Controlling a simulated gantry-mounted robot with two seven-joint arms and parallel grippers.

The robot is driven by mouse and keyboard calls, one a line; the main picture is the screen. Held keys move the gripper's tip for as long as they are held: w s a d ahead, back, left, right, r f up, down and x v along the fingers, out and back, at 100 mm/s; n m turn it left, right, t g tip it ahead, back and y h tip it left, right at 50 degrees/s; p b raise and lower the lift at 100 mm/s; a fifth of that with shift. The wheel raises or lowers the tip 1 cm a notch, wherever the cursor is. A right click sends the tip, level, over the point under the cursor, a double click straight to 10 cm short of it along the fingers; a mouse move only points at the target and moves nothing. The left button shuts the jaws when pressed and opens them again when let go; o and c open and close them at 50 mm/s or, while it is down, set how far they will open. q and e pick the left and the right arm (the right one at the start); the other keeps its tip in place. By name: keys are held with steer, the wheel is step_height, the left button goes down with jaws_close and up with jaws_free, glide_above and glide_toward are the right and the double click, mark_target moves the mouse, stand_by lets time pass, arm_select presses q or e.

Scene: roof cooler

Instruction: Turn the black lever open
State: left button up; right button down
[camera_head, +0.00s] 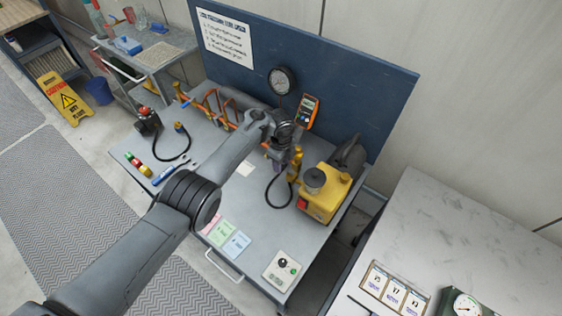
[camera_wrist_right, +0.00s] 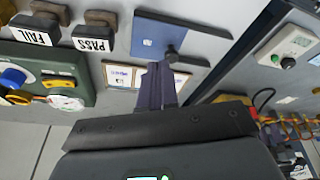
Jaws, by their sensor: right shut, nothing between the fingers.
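My left gripper (camera_head: 278,165) is over the grey workbench (camera_head: 235,190), among copper pipes (camera_head: 225,105) and brass fittings (camera_head: 296,160) left of a yellow pump (camera_head: 323,195). My own arm and wrist cover part of this spot, and I cannot tell whether its fingers are open. I cannot single out the black lever in the head view; it may be hidden there. In the right wrist view my right gripper (camera_wrist_right: 157,85) is shut and empty, pointing toward a blue plate (camera_wrist_right: 155,38) with a small dark knob-like thing (camera_wrist_right: 173,57). My right gripper is not in the head view.
A blue backboard (camera_head: 350,60) stands behind the workbench, with a round gauge (camera_head: 283,80) and an orange meter (camera_head: 308,110). Colored notes (camera_head: 221,232) and a small switch box (camera_head: 282,270) lie near the front. A white counter (camera_head: 450,230) stands right, beyond a gap.

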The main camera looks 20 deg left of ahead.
arm_select(q)
steer(key=shift+o, duration=0.2)
steer(key=shift+r, duration=0.1)
step_height(320, 180, up, 11)
steer(key=p, duration=0.4)
steer(key=shift+f, duration=0.2)
arm_select(e)
steer(key=shift+r, duration=1.95)
